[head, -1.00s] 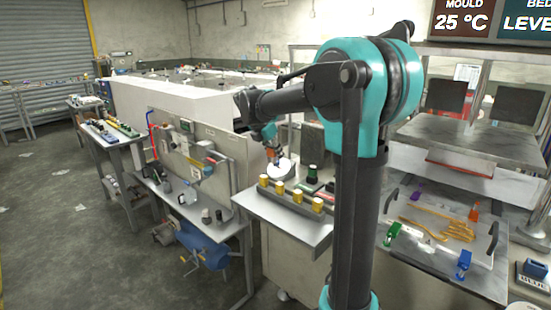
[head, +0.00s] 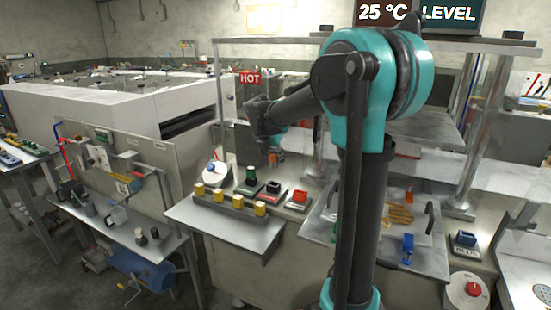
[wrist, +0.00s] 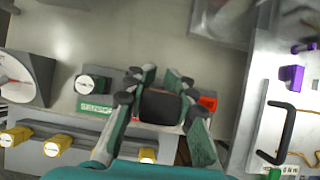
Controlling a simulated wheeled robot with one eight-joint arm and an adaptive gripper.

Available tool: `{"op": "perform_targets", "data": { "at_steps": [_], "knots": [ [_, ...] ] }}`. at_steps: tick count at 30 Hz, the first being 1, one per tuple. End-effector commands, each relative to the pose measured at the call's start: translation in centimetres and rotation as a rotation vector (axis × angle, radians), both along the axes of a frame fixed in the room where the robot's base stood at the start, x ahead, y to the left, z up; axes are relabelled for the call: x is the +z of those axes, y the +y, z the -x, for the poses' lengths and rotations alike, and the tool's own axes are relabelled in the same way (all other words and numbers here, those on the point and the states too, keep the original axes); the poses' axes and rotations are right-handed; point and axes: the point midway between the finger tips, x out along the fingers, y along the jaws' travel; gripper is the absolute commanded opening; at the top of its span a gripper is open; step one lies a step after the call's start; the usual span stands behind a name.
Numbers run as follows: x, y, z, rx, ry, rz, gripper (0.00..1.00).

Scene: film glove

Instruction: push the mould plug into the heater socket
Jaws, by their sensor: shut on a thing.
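My gripper (wrist: 160,80) is in the middle of the wrist view, its green and dark fingers closed around a dark block (wrist: 160,107) that I take for the mould plug. In the head view my gripper (head: 275,157) hangs above the bench, behind the row of small coloured units; what it holds is too small to make out there. A green-based unit with a dark top (head: 250,178) and a dark unit (head: 272,188) stand below it. I cannot tell which of these is the heater socket. A red piece (wrist: 207,103) shows just right of the fingers.
A rail of yellow-topped plugs (head: 230,204) stands in front. A white dial (head: 213,173) is to the left and a red-topped unit (head: 298,199) to the right. A tray with a black handle (wrist: 282,132) lies further right.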

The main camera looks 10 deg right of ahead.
Motion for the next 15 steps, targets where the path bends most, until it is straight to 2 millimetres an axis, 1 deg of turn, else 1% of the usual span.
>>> {"op": "perform_targets", "data": {
  "at_steps": [8,15],
  "knots": [
    [-0.4,0.0,0.0,-0.001,0.0,0.0,0.0],
    [-2.3,0.0,0.0,-0.001,0.0,0.0,0.0]
  ]
}}
